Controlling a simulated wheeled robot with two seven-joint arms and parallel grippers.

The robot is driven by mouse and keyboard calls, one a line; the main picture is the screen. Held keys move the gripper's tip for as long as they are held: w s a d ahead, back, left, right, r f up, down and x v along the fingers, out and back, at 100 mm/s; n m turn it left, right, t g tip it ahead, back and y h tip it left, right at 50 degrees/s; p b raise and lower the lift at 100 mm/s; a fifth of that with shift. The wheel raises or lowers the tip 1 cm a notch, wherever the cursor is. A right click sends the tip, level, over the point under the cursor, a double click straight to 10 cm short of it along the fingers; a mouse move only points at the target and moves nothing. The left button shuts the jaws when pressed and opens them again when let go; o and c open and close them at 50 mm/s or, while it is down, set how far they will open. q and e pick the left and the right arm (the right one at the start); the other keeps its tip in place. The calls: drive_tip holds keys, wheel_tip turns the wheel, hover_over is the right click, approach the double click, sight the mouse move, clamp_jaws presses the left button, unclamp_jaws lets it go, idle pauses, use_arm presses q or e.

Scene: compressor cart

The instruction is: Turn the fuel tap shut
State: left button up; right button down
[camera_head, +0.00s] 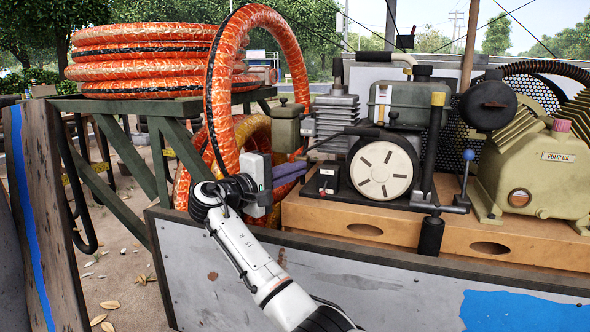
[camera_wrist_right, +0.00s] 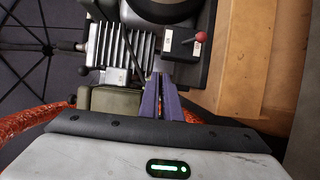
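My right gripper (camera_head: 303,168) comes in from below, left of the engine (camera_head: 400,105). The fingertips are close to the finned cylinder (camera_wrist_right: 138,50) and the olive canister (camera_head: 286,132). A small lever with a red knob (camera_wrist_right: 200,37) sits on a black box (camera_head: 327,181) just right of the fingertips. I cannot tell for sure which part is the fuel tap. My left gripper is not in view.
The engine and pump (camera_head: 535,165) stand on a wooden base (camera_head: 345,217) behind the cart's grey side panel (camera_head: 370,290). Orange hose (camera_head: 222,100) hangs close to the gripper. A green rack (camera_head: 110,104) stands at the left.

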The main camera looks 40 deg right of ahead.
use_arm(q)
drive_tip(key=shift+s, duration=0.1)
use_arm(e)
drive_tip(key=shift+f, duration=0.1)
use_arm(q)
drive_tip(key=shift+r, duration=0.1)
use_arm(e)
drive_tip(key=c, duration=2)
unclamp_jaws()
drive_tip(key=shift+a, duration=0.4)
use_arm(q)
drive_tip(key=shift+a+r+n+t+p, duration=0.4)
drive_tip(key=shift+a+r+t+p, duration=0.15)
drive_tip(key=shift+p, duration=0.55)
use_arm(e)
drive_tip(key=a, duration=0.6)
drive_tip(key=s+a, duration=0.1)
drive_tip(key=a, duration=0.2)
drive_tip(key=shift+a, duration=0.25)
